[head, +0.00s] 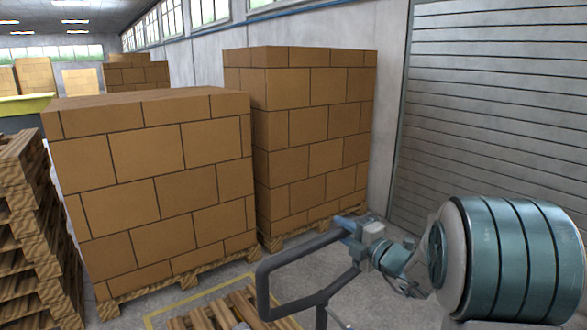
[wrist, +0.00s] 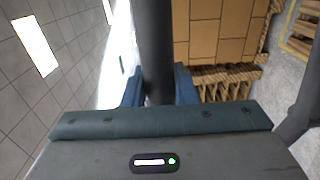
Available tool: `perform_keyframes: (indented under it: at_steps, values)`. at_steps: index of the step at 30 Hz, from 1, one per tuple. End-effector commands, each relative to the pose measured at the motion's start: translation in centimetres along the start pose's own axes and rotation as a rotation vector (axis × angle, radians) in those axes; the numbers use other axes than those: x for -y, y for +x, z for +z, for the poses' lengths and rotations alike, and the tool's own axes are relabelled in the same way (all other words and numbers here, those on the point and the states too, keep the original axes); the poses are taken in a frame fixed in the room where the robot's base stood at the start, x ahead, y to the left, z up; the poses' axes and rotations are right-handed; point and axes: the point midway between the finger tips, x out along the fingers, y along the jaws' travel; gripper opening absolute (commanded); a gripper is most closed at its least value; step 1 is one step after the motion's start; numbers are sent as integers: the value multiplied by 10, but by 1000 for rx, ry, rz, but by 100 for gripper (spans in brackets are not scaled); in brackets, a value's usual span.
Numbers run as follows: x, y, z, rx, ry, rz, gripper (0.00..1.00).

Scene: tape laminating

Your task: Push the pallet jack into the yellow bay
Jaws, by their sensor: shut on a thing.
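The pallet jack's dark grey loop handle (head: 263,286) stands at the bottom centre of the head view. My gripper (head: 352,228) is shut on the right part of this handle. In the wrist view the handle bar (wrist: 156,45) runs between the two blue fingers of my gripper (wrist: 158,86). The jack's body and forks are mostly below the frame or hidden. A yellow floor line (head: 190,294), part of the bay marking, shows beyond a low wooden pallet (head: 205,319) at the bottom edge. It also shows in the wrist view (wrist: 291,42).
Two tall carton stacks on pallets, a nearer one (head: 150,180) and a farther one (head: 315,130), stand beyond the yellow line. Stacked empty pallets (head: 35,235) stand at the left. A grey shutter (head: 490,120) closes the right side. Bare floor (head: 385,222) shows before it.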

Motion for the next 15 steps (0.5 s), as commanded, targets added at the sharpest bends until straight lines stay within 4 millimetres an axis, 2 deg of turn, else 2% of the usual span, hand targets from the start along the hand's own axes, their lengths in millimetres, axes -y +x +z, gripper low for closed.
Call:
perform_keyframes:
  at_steps: [5, 15]
  values:
    - [0, 6, 0, -1, 0, -1, 5]
    - [-2, 42, -2, -7, -1, 4, 5]
